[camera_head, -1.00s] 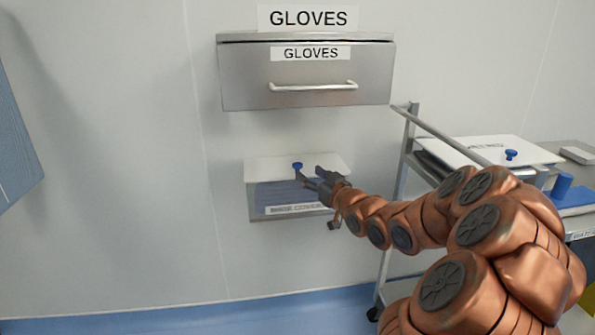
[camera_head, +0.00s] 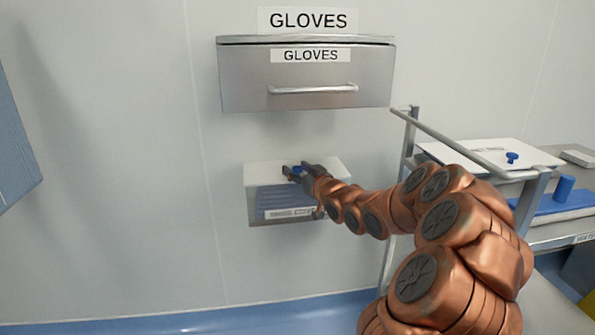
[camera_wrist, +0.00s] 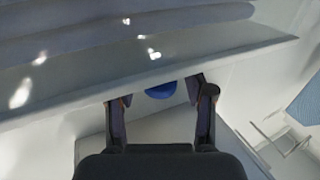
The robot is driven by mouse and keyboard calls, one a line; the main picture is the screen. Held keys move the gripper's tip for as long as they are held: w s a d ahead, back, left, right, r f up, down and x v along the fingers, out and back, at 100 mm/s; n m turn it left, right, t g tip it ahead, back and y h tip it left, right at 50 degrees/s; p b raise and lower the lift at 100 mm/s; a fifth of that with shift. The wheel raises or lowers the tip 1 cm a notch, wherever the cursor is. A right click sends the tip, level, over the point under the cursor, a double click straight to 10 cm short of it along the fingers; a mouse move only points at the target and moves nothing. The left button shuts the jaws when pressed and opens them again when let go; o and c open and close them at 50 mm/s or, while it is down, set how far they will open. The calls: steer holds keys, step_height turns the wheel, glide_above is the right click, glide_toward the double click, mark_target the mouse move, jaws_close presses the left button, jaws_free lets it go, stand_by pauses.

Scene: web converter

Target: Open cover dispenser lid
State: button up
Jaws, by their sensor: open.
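The cover dispenser (camera_head: 262,202) is a clear-fronted box on the wall below the gloves drawer, with blue contents and a partly hidden label. Its white lid (camera_head: 262,174) lies on top and looks closed. A blue knob (camera_head: 297,170) stands on the lid. My gripper (camera_head: 292,172) is at the knob, fingers open on either side of it in the head view. In the wrist view the blue knob (camera_wrist: 161,90) shows between the two open fingers (camera_wrist: 158,100), partly cut off by a pale edge above. I cannot tell whether the fingers touch it.
A steel gloves drawer (camera_head: 240,85) with a bar handle hangs on the wall above the dispenser. A metal cart (camera_head: 408,140) with a white-lidded box (camera_head: 480,154) stands at the right, near my arm. Open wall lies left of the dispenser.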

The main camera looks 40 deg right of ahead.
steer(key=shift+c, duration=0.4)
jaws_close()
